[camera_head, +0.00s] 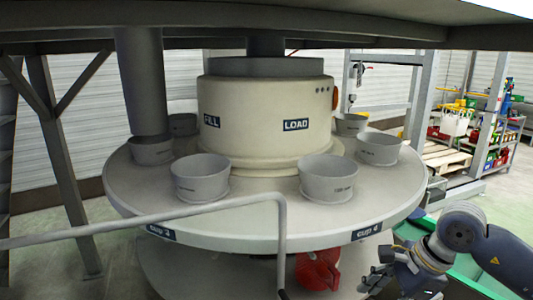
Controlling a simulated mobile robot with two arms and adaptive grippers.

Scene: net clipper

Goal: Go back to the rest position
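My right arm comes in at the lower right, and my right gripper (378,284) hangs low there, in front of the right edge of the round table (240,226). Its fingers are small and partly cut off by the lower edge, so I cannot tell whether they are open or shut. No held object is visible at it. My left arm and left gripper are not in view.
Several grey cups (201,178) stand on the round table around a cream drum (266,112). A grey rail (150,224) crosses in front at left. A red part (317,270) sits below the table rim. A green surface (460,262) lies beneath my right arm. Stocked shelves (500,125) stand far right.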

